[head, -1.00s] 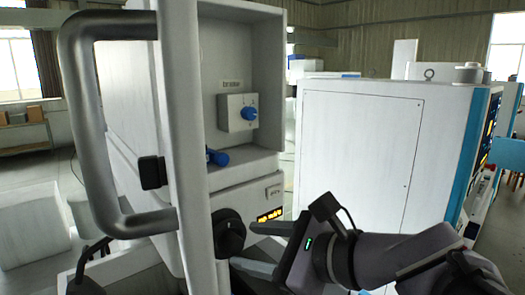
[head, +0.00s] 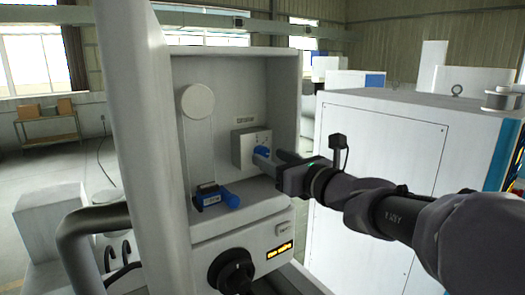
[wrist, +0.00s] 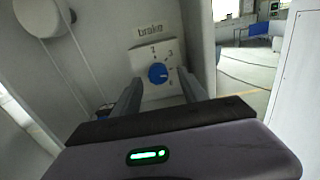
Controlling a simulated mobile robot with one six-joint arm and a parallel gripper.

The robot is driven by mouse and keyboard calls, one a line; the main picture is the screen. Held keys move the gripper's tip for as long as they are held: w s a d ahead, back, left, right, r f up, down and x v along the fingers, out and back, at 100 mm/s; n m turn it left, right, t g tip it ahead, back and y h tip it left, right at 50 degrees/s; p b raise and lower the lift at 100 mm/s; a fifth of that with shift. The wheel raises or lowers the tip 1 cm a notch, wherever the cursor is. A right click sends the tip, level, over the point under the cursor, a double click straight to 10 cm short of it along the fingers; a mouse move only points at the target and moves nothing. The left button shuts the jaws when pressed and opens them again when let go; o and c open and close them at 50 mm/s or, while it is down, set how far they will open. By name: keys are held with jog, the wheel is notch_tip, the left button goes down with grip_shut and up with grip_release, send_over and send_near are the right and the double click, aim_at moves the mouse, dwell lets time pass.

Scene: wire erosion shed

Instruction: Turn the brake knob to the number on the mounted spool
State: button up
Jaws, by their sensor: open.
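The blue brake knob (head: 262,152) sits on a grey box on the back wall of the open cabinet. In the wrist view the knob (wrist: 158,73) has numbers around it, with 2 and 3 legible, under a "brake" label (wrist: 150,30). Its pointer setting is too small to tell. My gripper (head: 274,156) is open in front of the knob. In the wrist view the fingers of my gripper (wrist: 160,82) lie on either side of the knob; contact cannot be told. I cannot make out a spool number.
A pale disc (head: 198,101) with thin lines hangs at the cabinet's left. A blue cylinder (head: 230,198) lies on the cabinet ledge. A white machine (head: 380,170) stands right.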

aim_at(261, 152)
jog(key=shift+w+a+r, duration=0.1)
jog(key=shift+w+a, duration=0.65)
jog(key=shift+a, duration=0.1)
jog(key=shift+w, duration=0.3)
jog(key=shift+d, duration=0.1)
jog(key=shift+s, duration=0.1)
jog(key=shift+c, duration=0.4)
grip_shut()
